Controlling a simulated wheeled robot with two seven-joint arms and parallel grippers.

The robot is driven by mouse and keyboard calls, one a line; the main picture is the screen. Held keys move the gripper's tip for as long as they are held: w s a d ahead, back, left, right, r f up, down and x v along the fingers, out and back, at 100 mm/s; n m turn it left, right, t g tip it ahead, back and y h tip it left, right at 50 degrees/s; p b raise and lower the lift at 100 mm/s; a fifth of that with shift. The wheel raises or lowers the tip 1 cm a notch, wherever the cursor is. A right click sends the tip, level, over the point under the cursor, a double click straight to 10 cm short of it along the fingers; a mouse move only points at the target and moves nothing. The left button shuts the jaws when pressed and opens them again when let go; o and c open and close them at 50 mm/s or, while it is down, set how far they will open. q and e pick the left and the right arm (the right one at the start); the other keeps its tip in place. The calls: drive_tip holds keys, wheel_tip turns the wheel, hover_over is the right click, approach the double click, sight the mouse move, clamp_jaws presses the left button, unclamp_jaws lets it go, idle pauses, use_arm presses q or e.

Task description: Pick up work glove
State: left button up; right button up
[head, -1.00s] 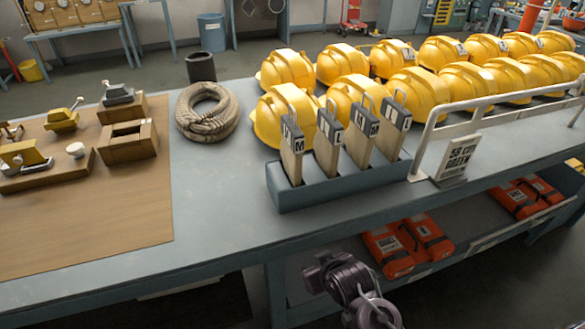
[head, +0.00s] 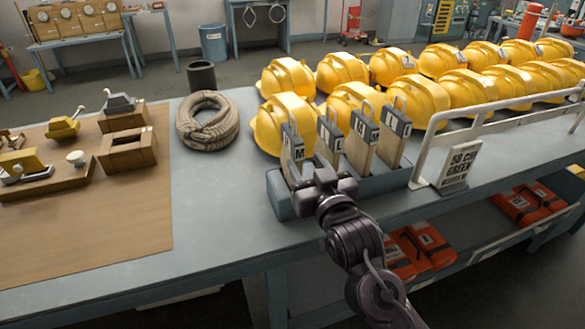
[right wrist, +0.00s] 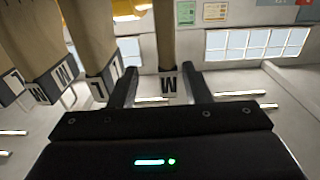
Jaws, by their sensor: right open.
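Several tan work gloves with grey cuffs and white size labels stand upright in a blue-grey rack (head: 283,205) on the table. The leftmost glove (head: 293,145) is marked M; to its right are ones marked L (head: 330,135), M (head: 362,130) and L (head: 396,125). My right gripper (head: 322,178) is at the rack's front left, partly covering the leftmost gloves. In the right wrist view its fingers (right wrist: 161,88) are open, with the end M glove (right wrist: 167,45) appearing between them. I cannot tell whether they touch it. My left gripper is out of view.
Yellow helmets (head: 347,100) stand behind the rack. A white rail (head: 430,140) and a sign (head: 459,163) are to its right. A rope coil (head: 207,122) lies left. Orange bags (head: 425,245) lie on the lower shelf. Bare tabletop lies left of the rack.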

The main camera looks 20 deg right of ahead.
sight(292, 148)
drive_tip(key=w+p, duration=0.1)
drive_tip(key=w, duration=0.3)
drive_tip(key=w+a+p, duration=0.1)
drive_tip(key=w, duration=0.1)
drive_tip(key=shift+w+r+p, duration=0.15)
drive_tip(key=shift+w+p, duration=0.15)
drive_tip(key=shift+p, duration=0.05)
drive_tip(key=shift+w, duration=0.25)
drive_tip(key=shift+s, duration=0.1)
clamp_jaws()
